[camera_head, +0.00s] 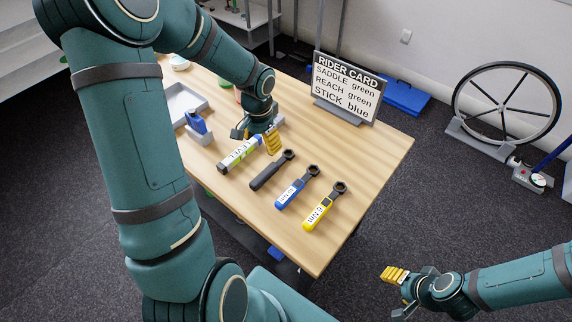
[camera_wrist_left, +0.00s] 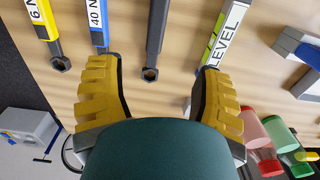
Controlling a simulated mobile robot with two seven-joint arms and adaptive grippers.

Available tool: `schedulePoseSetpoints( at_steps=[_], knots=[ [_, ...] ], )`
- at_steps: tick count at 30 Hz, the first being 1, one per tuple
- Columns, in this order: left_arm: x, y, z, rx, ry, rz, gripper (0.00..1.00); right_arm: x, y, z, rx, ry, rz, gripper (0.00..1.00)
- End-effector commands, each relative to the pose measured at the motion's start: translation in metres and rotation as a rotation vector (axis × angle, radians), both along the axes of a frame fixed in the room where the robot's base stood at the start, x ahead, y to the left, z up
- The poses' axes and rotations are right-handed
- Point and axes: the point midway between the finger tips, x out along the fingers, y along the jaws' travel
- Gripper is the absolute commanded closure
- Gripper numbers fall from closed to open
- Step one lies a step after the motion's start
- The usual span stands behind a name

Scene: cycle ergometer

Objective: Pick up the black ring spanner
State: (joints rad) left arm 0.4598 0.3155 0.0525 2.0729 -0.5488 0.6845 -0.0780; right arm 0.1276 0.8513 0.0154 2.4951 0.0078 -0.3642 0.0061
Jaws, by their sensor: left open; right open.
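The black ring spanner (camera_head: 268,172) lies on the wooden table between the level and the blue-handled wrench, its ring end pointing away toward the upper right. In the left wrist view, the black spanner (camera_wrist_left: 156,35) shows between the two fingers, ring end nearest me. My left gripper (camera_head: 260,142) is open and empty above the table, near the spanner's ring end and the level. Its yellow fingers also show spread in the left wrist view (camera_wrist_left: 160,70). My right gripper (camera_head: 396,288) is open and empty, off the table at lower right.
A level (camera_head: 238,154) lies left of the spanner. A blue torque wrench (camera_head: 296,188) and yellow torque wrench (camera_head: 324,206) lie to its right. A rider card (camera_head: 346,88) stands at the back. A grey tray (camera_head: 204,100) is at the left. The table's right side is clear.

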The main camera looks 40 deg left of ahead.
Motion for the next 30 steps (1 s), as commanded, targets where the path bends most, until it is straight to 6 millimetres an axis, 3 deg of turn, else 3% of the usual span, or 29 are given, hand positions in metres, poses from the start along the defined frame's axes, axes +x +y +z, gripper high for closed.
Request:
schedulePoseSetpoints(
  at_steps=[5, 15, 23, 30],
  knots=[
    [-0.001, 0.0, -0.013, 0.0, 0.003, 0.0, 0.33, -0.001, 0.0, -0.003, 0.0, 0.002, 0.002, 0.45],
    [0.0, -0.001, -0.074, -0.001, 0.002, 0.0, 0.33, -0.005, 0.001, -0.015, 0.003, 0.01, 0.009, 0.45],
    [0.001, -0.001, -0.091, -0.001, 0.001, 0.0, 0.33, -0.006, 0.001, -0.019, 0.003, 0.013, 0.012, 0.45],
    [0.005, -0.006, -0.125, -0.002, 0.003, 0.0, 0.33, -0.009, 0.002, -0.028, 0.005, 0.019, 0.016, 0.45]
  ],
)
